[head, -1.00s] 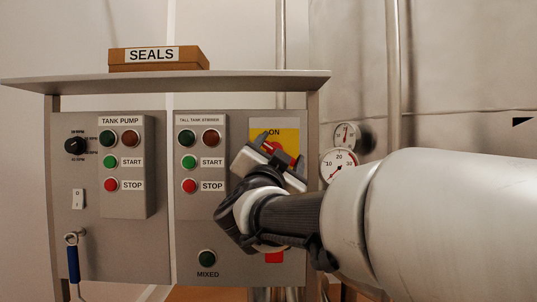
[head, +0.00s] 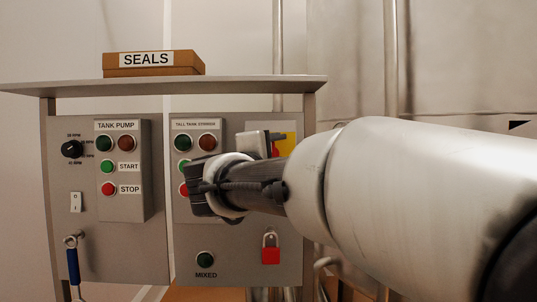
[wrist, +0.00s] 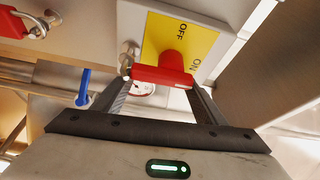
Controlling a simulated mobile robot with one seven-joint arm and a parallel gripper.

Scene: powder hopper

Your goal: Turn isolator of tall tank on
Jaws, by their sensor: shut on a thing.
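The isolator is a yellow plate (wrist: 205,35) marked OFF and ON, with a red rotary handle (wrist: 162,76) standing out from it. In the head view the yellow plate (head: 291,138) is at the panel's upper right, mostly hidden by my gripper and arm. My gripper (wrist: 160,86) is shut on the red handle, one finger at each end of its bar. I cannot tell which mark the handle points to.
A red padlock (head: 270,255) hangs below the isolator and shows at the wrist view's upper left (wrist: 30,24). STIRRER buttons (head: 208,141) sit left of it, partly behind my wrist. A blue valve lever (wrist: 84,88) shows in the wrist view. A shelf (head: 215,84) overhangs the panel.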

